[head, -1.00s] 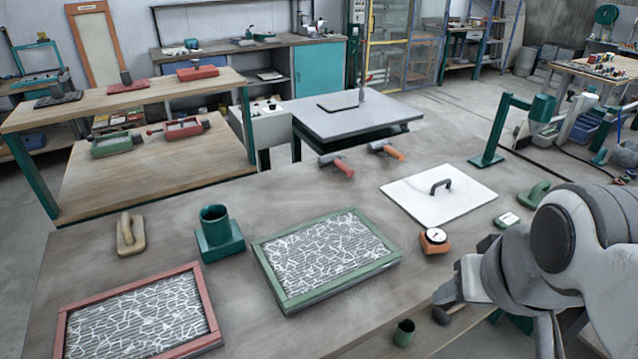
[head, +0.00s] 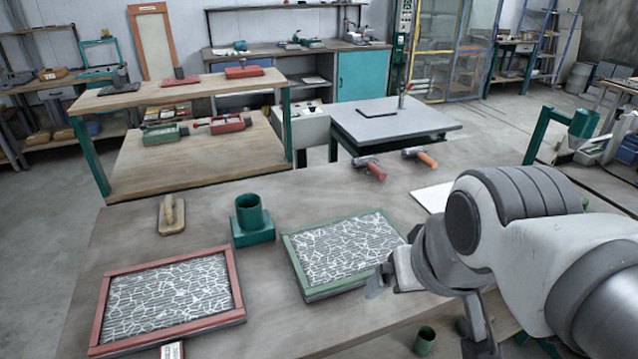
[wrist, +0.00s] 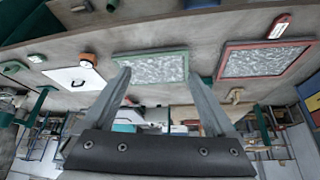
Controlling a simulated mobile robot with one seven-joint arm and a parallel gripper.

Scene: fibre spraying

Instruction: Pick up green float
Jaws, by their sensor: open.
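The green float is hidden behind my arm in the head view. In the wrist view, which looks upside down, a dark green shape (wrist: 13,67) at the far left edge may be the green float, but it is too small to be sure. My gripper (wrist: 160,76) is open and empty, with its two fingers spread and nothing between them. In the head view my gripper (head: 385,277) is over the right edge of the green-framed tray (head: 296,262). It is apart from the green shape.
A white board (head: 432,197) with a handle (wrist: 75,82) lies partly behind my arm. An orange gauge (wrist: 88,59) is beside it. A beige float (head: 172,215), a green cup holder (head: 251,220) and a red-framed tray (head: 237,285) stand left. A green cup (head: 425,341) is near the front.

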